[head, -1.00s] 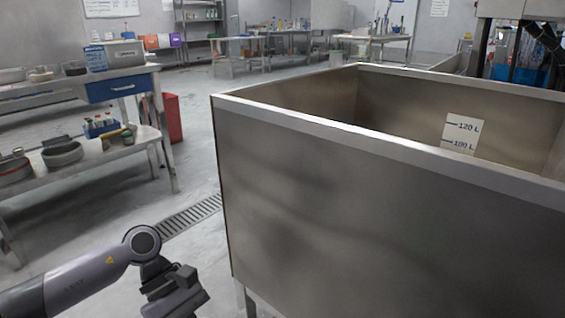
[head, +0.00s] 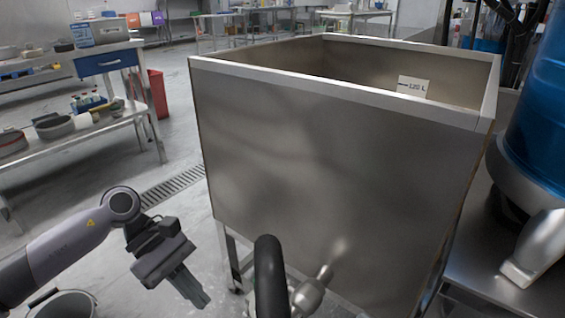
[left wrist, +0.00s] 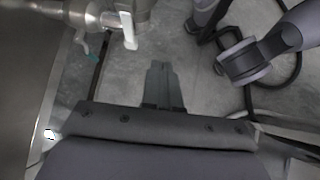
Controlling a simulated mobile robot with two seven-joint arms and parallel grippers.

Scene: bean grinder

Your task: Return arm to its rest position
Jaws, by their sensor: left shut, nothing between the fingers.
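My left arm comes in from the left in the head view. Its gripper (head: 188,284) points down and to the right, shut and empty, in front of the steel tank's left leg. In the left wrist view the gripper's fingers (left wrist: 161,84) are together over the grey floor, with nothing between them. My right gripper is not in view.
The large open steel tank (head: 310,160) stands in the middle, with a pipe fitting (head: 312,292) low on its front. A blue container (head: 545,110) stands at right. A bucket (head: 62,303) is at lower left. A steel table (head: 70,137) with bowls stands at left.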

